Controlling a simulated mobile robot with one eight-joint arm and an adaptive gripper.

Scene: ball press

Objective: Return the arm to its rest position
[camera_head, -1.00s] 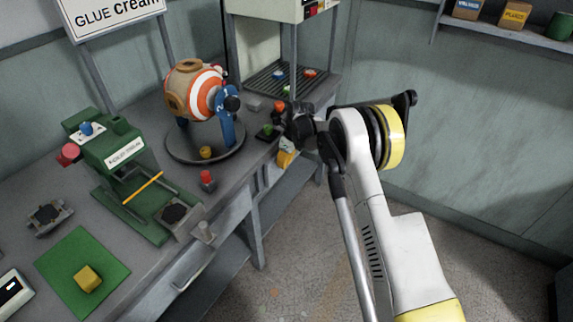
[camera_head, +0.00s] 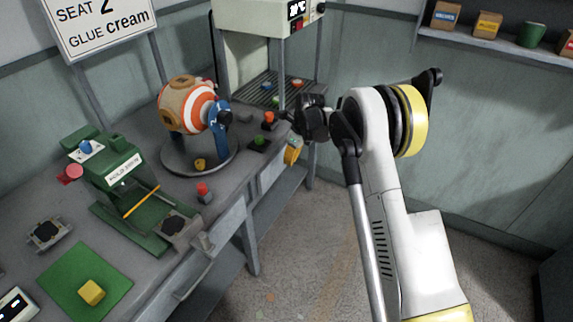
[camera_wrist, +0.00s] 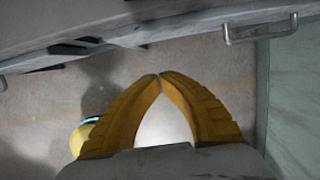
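My arm (camera_head: 375,170) rises on the right of the head view, its black wrist (camera_head: 312,115) held beside the workbench's right edge. My gripper (camera_head: 292,154) shows there only as a small yellow part below the wrist. In the wrist view, the two yellow fingers of my gripper (camera_wrist: 158,76) meet at their tips. The space between them shows only a pale surface, and nothing is held. The fingers are over floor, apart from the bench.
The grey workbench (camera_head: 60,205) carries a green press (camera_head: 110,170), a striped ball (camera_head: 190,105) on a round stand, and a yellow block (camera_head: 91,292) on a green mat (camera_head: 60,280). Button boxes (camera_head: 268,122) stand near my wrist. A wall shelf (camera_head: 490,42) is at upper right.

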